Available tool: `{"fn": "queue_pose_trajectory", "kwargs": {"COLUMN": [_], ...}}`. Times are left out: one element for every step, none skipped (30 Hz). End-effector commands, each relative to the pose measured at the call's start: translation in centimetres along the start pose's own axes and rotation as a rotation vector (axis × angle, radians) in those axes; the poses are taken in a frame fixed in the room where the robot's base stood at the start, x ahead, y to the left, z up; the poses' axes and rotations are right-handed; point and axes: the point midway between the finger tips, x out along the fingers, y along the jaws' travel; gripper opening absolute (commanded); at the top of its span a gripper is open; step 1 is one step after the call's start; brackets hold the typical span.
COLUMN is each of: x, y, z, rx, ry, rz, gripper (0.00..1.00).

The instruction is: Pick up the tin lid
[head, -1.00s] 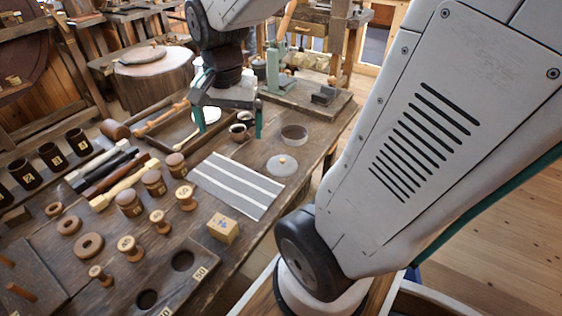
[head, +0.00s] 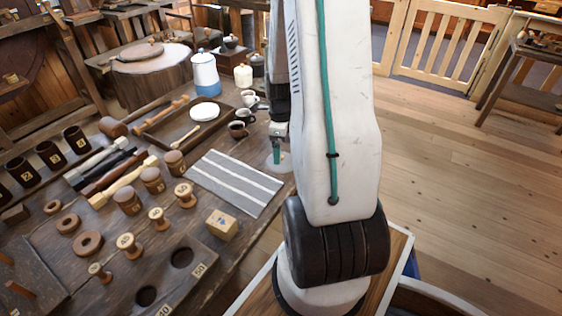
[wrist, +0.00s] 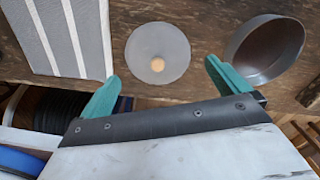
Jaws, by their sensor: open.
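The tin lid is a flat grey disc with a pale wooden knob at its centre. In the wrist view the lid (wrist: 145,42) lies flat on the dark wooden bench, just ahead of my fingertips. In the head view the lid (head: 284,165) is partly hidden by my gripper. My gripper (wrist: 160,72) is open and empty, its two green fingers spread to either side of the lid's near edge. In the head view my gripper (head: 276,152) shows at the lid, much of it hidden by my arm. I cannot tell its exact height.
An open round tin (wrist: 266,50) stands right of the lid in the wrist view; my arm hides it in the head view. A striped cloth (head: 235,183) lies to the lid's left. Cups (head: 238,130), a tray (head: 160,135) and a wooden block (head: 221,225) are on the bench.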

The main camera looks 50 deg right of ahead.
Motion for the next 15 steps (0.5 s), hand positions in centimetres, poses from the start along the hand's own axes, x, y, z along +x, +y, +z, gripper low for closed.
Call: {"fn": "queue_pose_trajectory", "kwargs": {"x": [0.8,1.3,1.9,2.4,2.8,3.4,3.7,4.0,4.2,4.4,4.4,4.5,4.5,4.5,4.5], "y": [0.2,0.3,0.4,0.4,0.5,0.4,0.4,0.4,0.4,0.4,0.4,0.4,0.3,0.3,0.3], "z": [-0.1,-0.2,-0.3,-0.3,-0.3,-0.3,-0.3,-0.3,-0.3,-0.3,-0.3,-0.3,-0.3,-0.3,-0.3], "rx": [0.0,0.0,-0.001,-0.001,-0.001,-0.002,-0.002,-0.002,-0.002,-0.002,-0.002,-0.002,-0.002,-0.002,-0.002], "ry": [0.001,0.001,0.001,0.002,0.001,0.001,0.001,0.001,0.001,0.0,0.0,0.0,0.0,0.0,0.0], "rz": [0.003,0.004,0.004,0.005,0.004,0.004,0.003,0.003,0.002,0.001,0.001,0.001,0.0,0.0,0.0], "gripper": [1.0,1.0,1.0,1.0,1.0,1.0,1.0,1.0,1.0,1.0,1.0,1.0,1.0,1.0,1.0]}}
